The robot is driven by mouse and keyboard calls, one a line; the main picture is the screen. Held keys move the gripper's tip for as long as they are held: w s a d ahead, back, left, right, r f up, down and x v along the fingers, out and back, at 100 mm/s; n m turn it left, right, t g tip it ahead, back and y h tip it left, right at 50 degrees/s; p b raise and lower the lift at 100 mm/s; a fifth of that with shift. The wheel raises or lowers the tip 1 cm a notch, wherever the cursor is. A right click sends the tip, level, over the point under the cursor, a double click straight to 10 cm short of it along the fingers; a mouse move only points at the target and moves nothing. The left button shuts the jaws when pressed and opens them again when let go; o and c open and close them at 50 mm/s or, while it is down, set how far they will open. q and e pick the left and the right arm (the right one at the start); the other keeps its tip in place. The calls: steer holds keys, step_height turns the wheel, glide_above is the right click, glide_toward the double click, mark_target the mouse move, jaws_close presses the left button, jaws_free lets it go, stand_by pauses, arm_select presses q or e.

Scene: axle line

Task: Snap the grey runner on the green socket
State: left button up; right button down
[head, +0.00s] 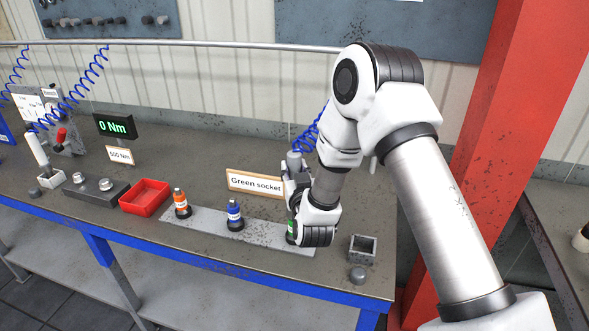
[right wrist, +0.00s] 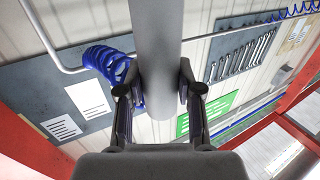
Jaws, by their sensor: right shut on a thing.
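My right gripper (head: 291,178) is shut on the grey runner (head: 294,160). The runner is a grey cylinder, upright, with a blue coiled hose (head: 308,136) beside its top. In the right wrist view the runner (right wrist: 157,50) stands between the two fingers. The green socket (head: 291,228) sits at the right end of the grey strip (head: 205,229), mostly hidden by my right wrist. The runner's lower end is hidden too, so I cannot tell whether it touches the socket. My left gripper is not in view.
An orange socket (head: 181,204) and a blue socket (head: 234,215) stand on the strip. The "Green socket" sign (head: 255,184) is behind. A grey open box (head: 363,248) and grey knob (head: 357,274) are right; a red tray (head: 146,197) is left. A red post (head: 505,140) rises at right.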

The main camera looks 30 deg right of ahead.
steer(key=shift+f+b, duration=0.65)
steer(key=shift+f, duration=0.15)
steer(key=c, duration=0.8)
jaws_free()
steer(key=shift+r, duration=0.1)
steer(key=shift+o, duration=0.5)
steer(key=shift+s, duration=0.15)
steer(key=v, duration=1.2)
